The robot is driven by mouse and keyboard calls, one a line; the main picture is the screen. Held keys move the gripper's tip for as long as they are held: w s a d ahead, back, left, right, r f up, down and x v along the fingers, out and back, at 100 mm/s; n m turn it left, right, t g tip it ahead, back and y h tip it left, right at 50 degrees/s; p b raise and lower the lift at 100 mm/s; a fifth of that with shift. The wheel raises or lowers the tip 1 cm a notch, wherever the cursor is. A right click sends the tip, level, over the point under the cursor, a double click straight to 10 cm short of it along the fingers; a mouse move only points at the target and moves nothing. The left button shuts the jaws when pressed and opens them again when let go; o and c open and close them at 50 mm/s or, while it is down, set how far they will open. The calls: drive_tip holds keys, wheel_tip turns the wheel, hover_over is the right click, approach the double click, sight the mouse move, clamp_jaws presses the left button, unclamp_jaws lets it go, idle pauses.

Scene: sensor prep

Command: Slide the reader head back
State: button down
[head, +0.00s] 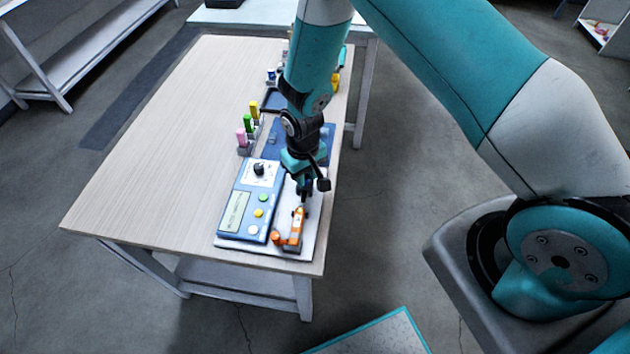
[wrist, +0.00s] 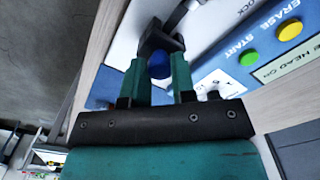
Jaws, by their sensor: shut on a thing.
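The blue device (head: 240,228) with a display, a dial and coloured buttons stands at the near right end of the wooden table. Beside it a pale rail plate (head: 308,243) carries an orange block (head: 296,228). My gripper (head: 303,188) is low over the far part of this plate. In the wrist view my gripper (wrist: 160,72) is shut on a blue knob (wrist: 159,65), which sits against a dark bracket (wrist: 158,38), seemingly the reader head. START and ERASE labels show beside it. The fingers and wrist hide most of the reader head in the head view.
A rack of pink, green and yellow pieces (head: 247,125) stands behind the device. A dark blue tray (head: 272,101) and small items lie farther back. The table's left half (head: 150,150) is clear. The right table edge runs close beside the plate.

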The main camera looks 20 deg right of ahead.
drive_tip(key=shift+w+d, duration=0.35)
drive_tip(key=shift+w, duration=0.25)
drive_tip(key=shift+w+d, duration=0.35)
drive_tip(key=shift+w, duration=0.25)
drive_tip(key=c, duration=0.9)
unclamp_jaws()
drive_tip(key=shift+r, duration=0.1)
wheel_tip(320, 180, up, 17)
drive_tip(key=shift+r+b, duration=0.15)
drive_tip(key=shift+b, duration=1.1)
